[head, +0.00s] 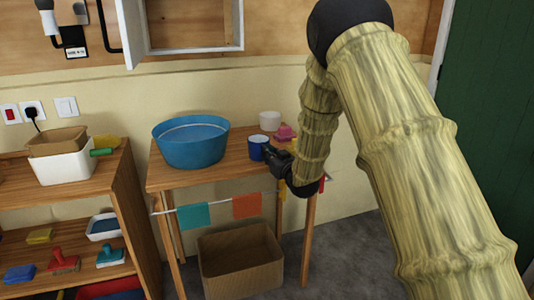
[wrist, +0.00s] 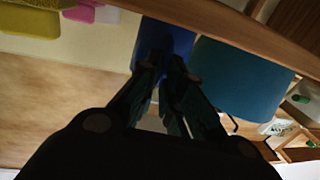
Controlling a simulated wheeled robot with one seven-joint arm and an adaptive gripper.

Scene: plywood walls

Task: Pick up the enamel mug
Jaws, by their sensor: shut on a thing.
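The blue enamel mug (head: 258,142) is at the right part of the small wooden table, to the right of the large blue basin (head: 190,145). My gripper (head: 268,153) reaches it from the right and is shut on it, on the side towards my arm. In the wrist view the dark blue mug (wrist: 166,35) shows just beyond the fingertips (wrist: 165,62), which are close together at its wall. The gripper hides part of the mug in the head view. I cannot tell whether the mug's base touches the table.
A white cup (head: 270,120) and a pink item (head: 286,132) stand behind the mug. The basin is close on its left. A shelf unit (head: 120,165) stands at left.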

